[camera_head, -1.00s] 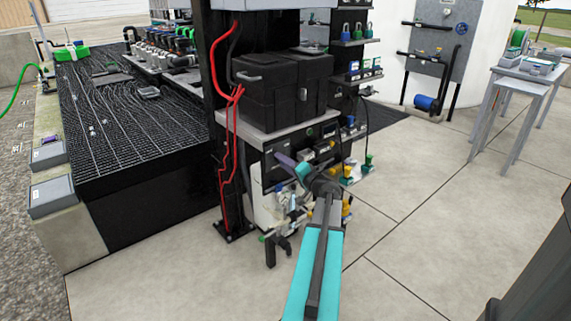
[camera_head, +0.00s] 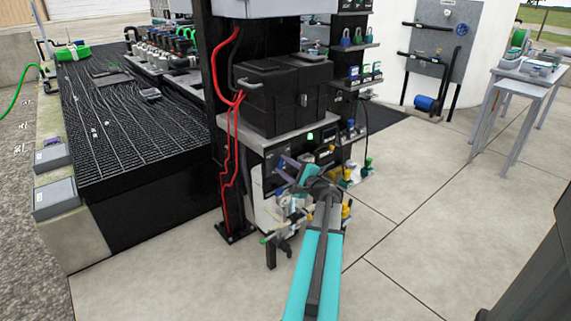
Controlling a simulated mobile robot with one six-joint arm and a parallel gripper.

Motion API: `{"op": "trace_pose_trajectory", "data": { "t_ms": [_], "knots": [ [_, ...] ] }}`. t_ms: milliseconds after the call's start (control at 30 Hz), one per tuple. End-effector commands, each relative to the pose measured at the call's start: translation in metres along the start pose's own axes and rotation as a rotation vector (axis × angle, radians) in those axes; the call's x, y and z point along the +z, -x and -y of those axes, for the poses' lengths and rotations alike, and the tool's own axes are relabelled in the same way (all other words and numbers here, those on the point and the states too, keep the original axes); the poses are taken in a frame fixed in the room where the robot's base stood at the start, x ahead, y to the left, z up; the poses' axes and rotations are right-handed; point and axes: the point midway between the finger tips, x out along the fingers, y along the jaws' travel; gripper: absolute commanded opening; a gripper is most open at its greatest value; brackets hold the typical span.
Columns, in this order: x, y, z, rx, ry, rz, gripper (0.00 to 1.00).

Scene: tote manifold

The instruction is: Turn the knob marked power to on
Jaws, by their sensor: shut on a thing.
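My gripper (camera_head: 283,165) reaches the dark front panel (camera_head: 271,180) of the equipment stand under the black box. A small green lamp (camera_head: 310,137) on the panel, up and right of my gripper, glows bright.
The black box (camera_head: 283,95) stands on a grey shelf above the panel. Red cables (camera_head: 237,100) run down the black post on the left. Valves and fittings (camera_head: 290,215) crowd below my gripper.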

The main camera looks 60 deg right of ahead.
Motion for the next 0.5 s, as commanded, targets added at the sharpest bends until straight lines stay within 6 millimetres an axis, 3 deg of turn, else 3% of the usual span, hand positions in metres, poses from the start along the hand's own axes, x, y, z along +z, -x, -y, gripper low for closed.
{"op": "trace_pose_trajectory", "data": {
  "t_ms": [500],
  "knots": [
    [0.0013,0.0010,0.0000,0.005,-0.295,0.004,0.14]
  ]
}}
